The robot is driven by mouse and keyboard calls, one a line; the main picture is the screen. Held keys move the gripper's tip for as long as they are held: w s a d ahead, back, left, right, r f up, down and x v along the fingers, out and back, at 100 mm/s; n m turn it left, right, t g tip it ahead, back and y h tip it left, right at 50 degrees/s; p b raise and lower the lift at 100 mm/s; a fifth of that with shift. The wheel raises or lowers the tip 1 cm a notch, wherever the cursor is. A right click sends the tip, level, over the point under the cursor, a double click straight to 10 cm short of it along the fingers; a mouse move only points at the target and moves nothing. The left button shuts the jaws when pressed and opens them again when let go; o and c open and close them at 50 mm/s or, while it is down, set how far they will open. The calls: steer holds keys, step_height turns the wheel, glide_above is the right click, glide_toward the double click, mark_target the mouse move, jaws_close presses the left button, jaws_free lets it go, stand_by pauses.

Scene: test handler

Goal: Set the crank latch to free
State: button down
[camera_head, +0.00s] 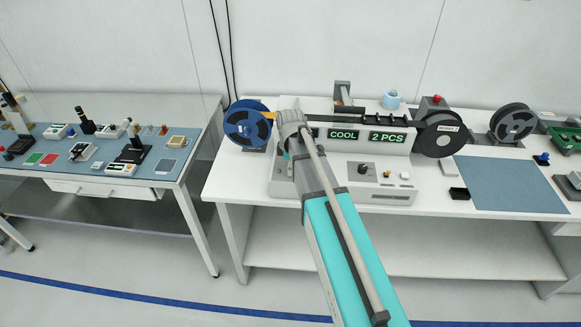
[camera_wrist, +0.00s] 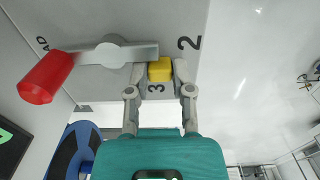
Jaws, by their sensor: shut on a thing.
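In the wrist view, a yellow block (camera_wrist: 160,69), which appears to be the crank latch, sits on a grey panel (camera_wrist: 115,18) beside the number 3. My gripper (camera_wrist: 162,80) has one finger on each side of it and is shut on it. A grey crank arm (camera_wrist: 115,53) with a red handle (camera_wrist: 46,77) extends left from beside the block. The number 2 is printed up and right of the block, and letters ending in "AD" are at the left. In the head view, my arm hides the gripper and the block.
The grey handler (camera_head: 385,178) shows "COOL" and "2 PCS" in the head view. A blue reel (camera_head: 245,125) stands at its left and a dark reel (camera_head: 438,136) at its right. A blue mat (camera_head: 508,184) lies further right, mostly clear. A second table stands left.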

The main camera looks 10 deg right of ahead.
mark_target(290, 180)
steer(key=shift+s+a, duration=0.25)
steer(key=shift+s, duration=0.55)
steer(key=shift+s+a, duration=0.25)
steer(key=shift+s, duration=0.55)
steer(key=c, duration=0.5)
jaws_free()
steer(key=shift+s, duration=0.1)
steer(key=shift+w, duration=0.25)
